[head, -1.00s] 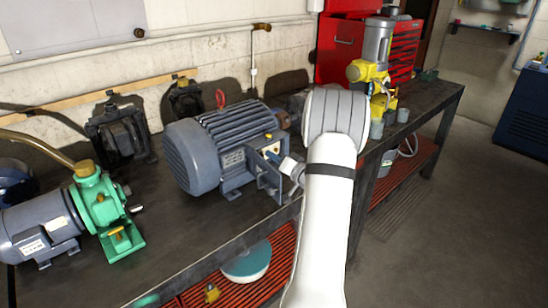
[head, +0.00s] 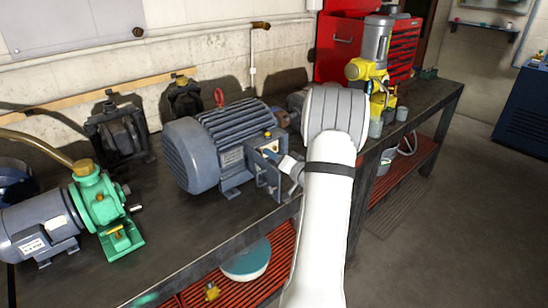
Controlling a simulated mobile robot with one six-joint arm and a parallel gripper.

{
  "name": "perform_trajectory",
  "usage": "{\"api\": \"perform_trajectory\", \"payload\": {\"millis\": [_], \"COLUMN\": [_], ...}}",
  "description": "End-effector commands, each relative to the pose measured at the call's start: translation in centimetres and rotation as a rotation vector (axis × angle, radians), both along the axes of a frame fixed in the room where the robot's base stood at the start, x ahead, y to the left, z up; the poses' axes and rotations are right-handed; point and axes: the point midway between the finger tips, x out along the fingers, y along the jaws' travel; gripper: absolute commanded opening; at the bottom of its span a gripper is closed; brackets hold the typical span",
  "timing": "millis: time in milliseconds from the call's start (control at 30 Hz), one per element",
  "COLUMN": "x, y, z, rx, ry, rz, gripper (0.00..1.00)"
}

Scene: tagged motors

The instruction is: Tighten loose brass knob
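A blue-grey finned motor (head: 232,128) with a red lifting eye (head: 219,97) stands on the dark bench. A grey bracket or box (head: 267,172) is on its right side. Small brass-yellow spots show there, one on top (head: 268,133); I cannot tell which is the loose brass knob. My gripper (head: 284,161) is at this bracket, at the end of my white arm. Its fingertips are too small and partly hidden to show whether they are open, shut or touching a knob.
A green pump (head: 97,203) with a grey motor stands at the left. Dark castings (head: 121,133) stand by the wall. A yellow-and-grey machine (head: 372,71) and a red tool cabinet (head: 341,47) are at the back right. Bare bench top lies in front of the motor.

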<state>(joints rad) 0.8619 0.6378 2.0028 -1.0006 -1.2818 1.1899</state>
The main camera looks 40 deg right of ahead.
Motion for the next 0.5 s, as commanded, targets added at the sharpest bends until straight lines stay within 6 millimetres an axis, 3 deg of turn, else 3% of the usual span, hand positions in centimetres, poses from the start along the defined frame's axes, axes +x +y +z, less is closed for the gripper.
{"api": "perform_trajectory", "payload": {"millis": [167,500], "x": [-1.1,-6.6], "y": [-0.2,-0.6], "z": [0.0,-0.1], "rx": [-0.001,-0.001], "ry": [-0.002,0.000], "rz": [-0.001,-0.003], "gripper": [0.36,0.36]}}
